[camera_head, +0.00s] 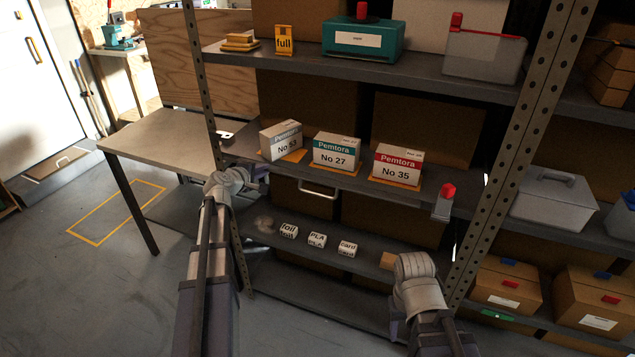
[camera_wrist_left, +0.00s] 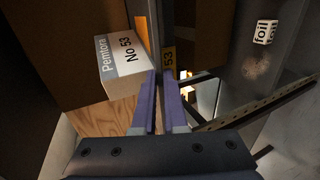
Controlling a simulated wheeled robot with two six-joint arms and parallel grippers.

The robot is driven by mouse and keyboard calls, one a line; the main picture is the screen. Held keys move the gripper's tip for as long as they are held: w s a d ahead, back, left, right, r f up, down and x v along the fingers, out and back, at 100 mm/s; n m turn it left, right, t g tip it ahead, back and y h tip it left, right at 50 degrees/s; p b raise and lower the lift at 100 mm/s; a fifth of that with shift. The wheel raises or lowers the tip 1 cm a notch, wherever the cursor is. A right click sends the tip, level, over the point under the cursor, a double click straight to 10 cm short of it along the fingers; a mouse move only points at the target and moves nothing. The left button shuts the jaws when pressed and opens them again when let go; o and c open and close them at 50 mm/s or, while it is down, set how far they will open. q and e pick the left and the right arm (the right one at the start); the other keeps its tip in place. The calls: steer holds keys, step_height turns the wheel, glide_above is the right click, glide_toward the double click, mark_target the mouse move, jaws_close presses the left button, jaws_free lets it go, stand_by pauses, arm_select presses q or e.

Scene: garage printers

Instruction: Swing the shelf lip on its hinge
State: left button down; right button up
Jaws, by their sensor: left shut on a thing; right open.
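The shelf lip (camera_head: 350,183) is the dark front edge strip of the middle shelf, with a pale handle (camera_head: 318,190) below it. My left gripper (camera_head: 259,174) is at the left part of this edge. The fingers hide the gripped spot. The hinge cannot be made out. My right gripper (camera_head: 415,270) is low at the right, in front of the lower shelf, away from the lip; its fingertips are hidden.
Boxes No 53 (camera_head: 281,139), No 27 (camera_head: 336,150) and No 35 (camera_head: 396,165) stand on the middle shelf; No 53 is close to my left gripper. A red-topped grey item (camera_head: 444,203) is at the right edge. Small labelled blocks (camera_head: 318,240) sit below.

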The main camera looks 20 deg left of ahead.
arm_select(q)
steer(key=shift+r+g+p, duration=0.2)
steer(key=shift+g+p, duration=0.1)
steer(key=shift+p, duration=0.2)
steer(key=shift+w+r+g+p, duration=0.2)
steer(key=shift+r+g+p, duration=0.15)
steer(key=shift+p, duration=0.6)
steer(key=shift+f+g+p, duration=0.1)
steer(key=shift+g+p, duration=0.15)
steer(key=shift+p, duration=0.1)
steer(key=shift+w+r+g+p, duration=0.2)
steer(key=shift+r+g+p, duration=0.3)
steer(key=shift+p, duration=0.75)
steer(key=shift+f, duration=0.2)
